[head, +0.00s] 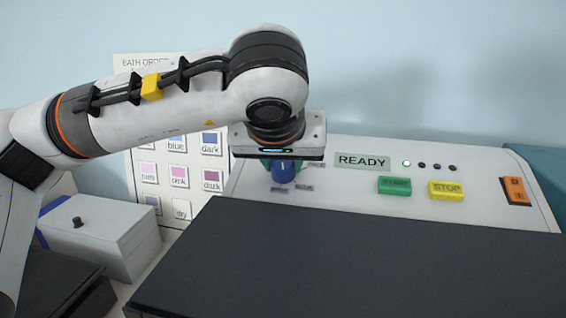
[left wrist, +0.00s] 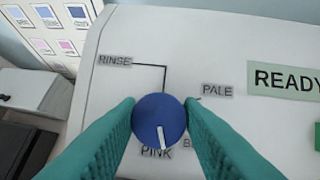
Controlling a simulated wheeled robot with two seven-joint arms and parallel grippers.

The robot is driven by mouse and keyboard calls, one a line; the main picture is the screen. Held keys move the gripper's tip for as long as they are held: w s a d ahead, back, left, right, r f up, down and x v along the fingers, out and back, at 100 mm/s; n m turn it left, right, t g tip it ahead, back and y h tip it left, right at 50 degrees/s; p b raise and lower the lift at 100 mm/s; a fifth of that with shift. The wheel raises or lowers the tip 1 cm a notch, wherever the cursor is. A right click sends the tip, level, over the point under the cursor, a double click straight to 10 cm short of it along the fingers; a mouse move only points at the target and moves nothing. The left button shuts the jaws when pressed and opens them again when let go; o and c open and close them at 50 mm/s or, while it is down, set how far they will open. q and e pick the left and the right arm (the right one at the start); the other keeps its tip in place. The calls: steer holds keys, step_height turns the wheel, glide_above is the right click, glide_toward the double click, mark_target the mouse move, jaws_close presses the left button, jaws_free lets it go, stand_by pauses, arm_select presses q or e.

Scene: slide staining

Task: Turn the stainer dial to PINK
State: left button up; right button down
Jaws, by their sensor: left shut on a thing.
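The blue stainer dial (head: 284,174) is on the sloped white panel of the stainer (head: 335,182). In the left wrist view the dial (left wrist: 158,116) has a white pointer mark directed down the picture, at the PINK label (left wrist: 157,153). RINSE (left wrist: 115,60) is at upper left and PALE (left wrist: 217,90) at right. A label starting with B is partly hidden by a finger. My left gripper (left wrist: 160,118) has its two teal fingers shut on the dial from both sides. My right gripper is not in view.
The panel also has a READY display (head: 362,162), a green START button (head: 395,186), a yellow STOP button (head: 446,190) and an orange switch (head: 515,190). A dark lid (head: 350,260) lies in front. A bath-order chart (head: 165,195) and a white box (head: 100,235) are at left.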

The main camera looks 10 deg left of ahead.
arm_select(q)
steer(key=shift+a+r+m+h, duration=0.1)
steer(key=shift+m+h, duration=0.6)
steer(key=shift+m, duration=1.3)
steer(key=o, duration=1)
steer(key=shift+c, duration=0.2)
steer(key=shift+s, duration=0.1)
steer(key=shift+s+r+b, duration=0.2)
steer(key=shift+r+b, duration=0.05)
steer(key=shift+b, duration=0.15)
steer(key=b+v, duration=0.2)
steer(key=v, duration=0.9)
